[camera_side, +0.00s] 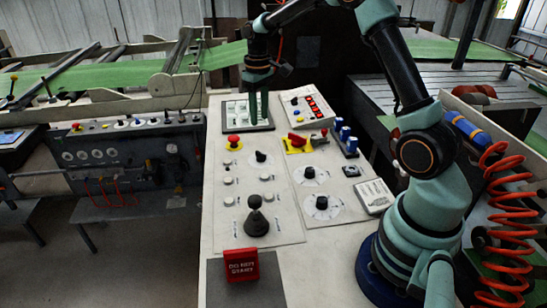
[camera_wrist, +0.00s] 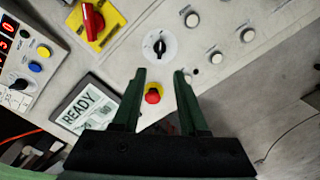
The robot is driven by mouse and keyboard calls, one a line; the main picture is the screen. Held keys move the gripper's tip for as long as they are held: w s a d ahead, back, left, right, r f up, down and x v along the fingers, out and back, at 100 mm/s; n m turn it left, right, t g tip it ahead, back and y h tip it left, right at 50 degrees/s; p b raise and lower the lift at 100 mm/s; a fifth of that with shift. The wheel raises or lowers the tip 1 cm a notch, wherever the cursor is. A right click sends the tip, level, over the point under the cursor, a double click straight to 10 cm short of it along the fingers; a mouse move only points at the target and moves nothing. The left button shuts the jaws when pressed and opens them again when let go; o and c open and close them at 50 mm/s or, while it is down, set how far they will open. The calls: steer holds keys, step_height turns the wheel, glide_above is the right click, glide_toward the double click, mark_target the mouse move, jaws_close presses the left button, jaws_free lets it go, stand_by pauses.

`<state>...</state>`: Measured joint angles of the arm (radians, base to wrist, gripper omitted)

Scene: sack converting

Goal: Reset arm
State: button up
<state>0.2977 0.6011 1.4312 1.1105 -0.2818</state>
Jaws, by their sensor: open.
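My gripper (camera_side: 259,112) is open and empty, fingers pointing down above the back of the white control panel (camera_side: 285,220). In the side view its fingers overlap the display screen (camera_side: 236,111). The wrist view shows both green fingertips (camera_wrist: 160,75) apart, with a red mushroom button (camera_wrist: 152,96) on a yellow base seen between them. The button also shows in the side view (camera_side: 233,142), in front of the screen. A black rotary knob (camera_wrist: 160,47) lies beyond the fingertips in the wrist view. The screen in the wrist view (camera_wrist: 87,112) reads "READY".
A red switch on a yellow plate (camera_side: 296,143), blue-topped switches (camera_side: 345,137), a black joystick (camera_side: 256,219) and a red "DO NOT START" sign (camera_side: 242,265) stand on the panel. A keypad box (camera_side: 305,106) sits behind. A red coiled hose (camera_side: 503,225) hangs at right.

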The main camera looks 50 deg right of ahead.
steer(key=s+a+r+t, duration=0.3)
steer(key=s+a+r, duration=0.45)
steer(key=r, duration=0.25)
steer(key=s+a+r+t, duration=0.1)
steer(key=s+a+t, duration=0.1)
steer(key=s+a, duration=0.4)
steer(key=s, duration=0.4)
steer(key=shift+s+a+r+t, duration=0.15)
steer(key=shift+s+a+t, duration=0.15)
steer(key=shift+a, duration=0.1)
